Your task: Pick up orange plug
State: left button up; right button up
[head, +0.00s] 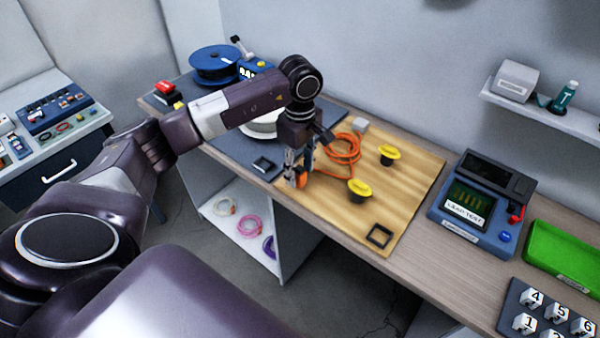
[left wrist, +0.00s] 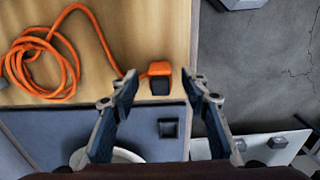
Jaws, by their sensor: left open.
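The orange plug (left wrist: 160,74) with its dark end lies near the edge of the wooden board (left wrist: 120,30). Its orange cable (left wrist: 45,62) runs off to a loose coil, which also shows in the head view (head: 343,150). My left gripper (left wrist: 160,90) is open, pointing down, with its fingertips on either side of the plug in the left wrist view, a gap showing on both sides. In the head view my left gripper (head: 297,172) is low over the board and partly hides the plug (head: 303,178). My right gripper is not in view.
Two yellow-topped black parts (head: 389,154) and a black square frame (head: 379,236) are on the board. A blue tester (head: 470,228) stands right of it, by a green tray (head: 565,256). A blue spool (head: 214,63) is at the back left.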

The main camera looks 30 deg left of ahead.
pick_arm(q)
jog(key=shift+f, duration=0.1)
grip_shut()
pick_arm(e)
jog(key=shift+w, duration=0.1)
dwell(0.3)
